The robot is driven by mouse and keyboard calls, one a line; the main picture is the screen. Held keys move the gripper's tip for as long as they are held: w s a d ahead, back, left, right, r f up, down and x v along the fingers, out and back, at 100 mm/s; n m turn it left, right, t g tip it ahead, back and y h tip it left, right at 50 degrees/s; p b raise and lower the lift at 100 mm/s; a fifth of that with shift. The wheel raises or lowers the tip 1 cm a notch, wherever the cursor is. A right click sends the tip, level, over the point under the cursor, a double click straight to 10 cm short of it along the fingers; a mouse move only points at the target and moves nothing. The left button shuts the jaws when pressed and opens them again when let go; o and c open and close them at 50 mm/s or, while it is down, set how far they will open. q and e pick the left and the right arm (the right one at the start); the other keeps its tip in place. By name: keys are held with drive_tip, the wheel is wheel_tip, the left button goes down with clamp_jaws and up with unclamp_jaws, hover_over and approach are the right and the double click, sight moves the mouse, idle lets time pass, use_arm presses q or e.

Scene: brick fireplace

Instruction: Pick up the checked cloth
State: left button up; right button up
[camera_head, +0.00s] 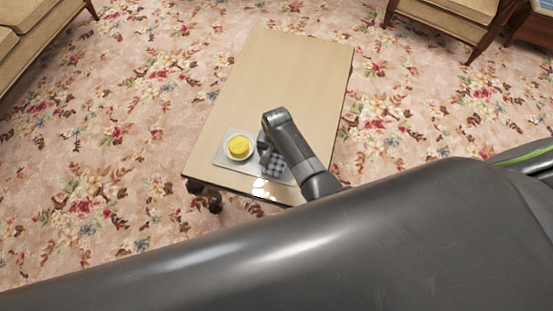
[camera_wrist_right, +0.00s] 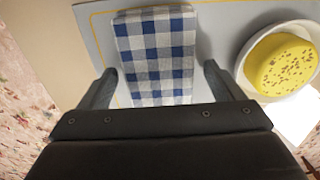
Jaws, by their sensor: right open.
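The checked cloth (camera_wrist_right: 155,50) is blue, white and grey, and lies folded flat on a light grey tray or mat (camera_wrist_right: 102,30) with a yellow line. In the head view the cloth (camera_head: 275,167) shows partly beside my right gripper (camera_head: 265,146), whose arm hides some of it. In the right wrist view my right gripper (camera_wrist_right: 160,70) is open. Its two fingers stand on either side of the cloth and hold nothing. I cannot tell how far above the tray the fingertips are. My left gripper is not in view.
A white bowl (camera_head: 229,151) with a yellow speckled item (camera_wrist_right: 283,62) stands close beside the right finger in the wrist view. The low wooden table (camera_head: 290,75) is bare at its far part. Armchairs stand at the far edges on a floral carpet (camera_head: 130,100).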

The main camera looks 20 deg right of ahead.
drive_tip(key=c, duration=1.1)
drive_tip(key=shift+o, duration=0.2)
wheel_tip(320, 180, up, 10)
drive_tip(key=p, duration=0.2)
drive_tip(key=shift+p, duration=0.3)
drive_tip(key=shift+o, duration=1.1)
drive_tip(key=shift+c, duration=0.7)
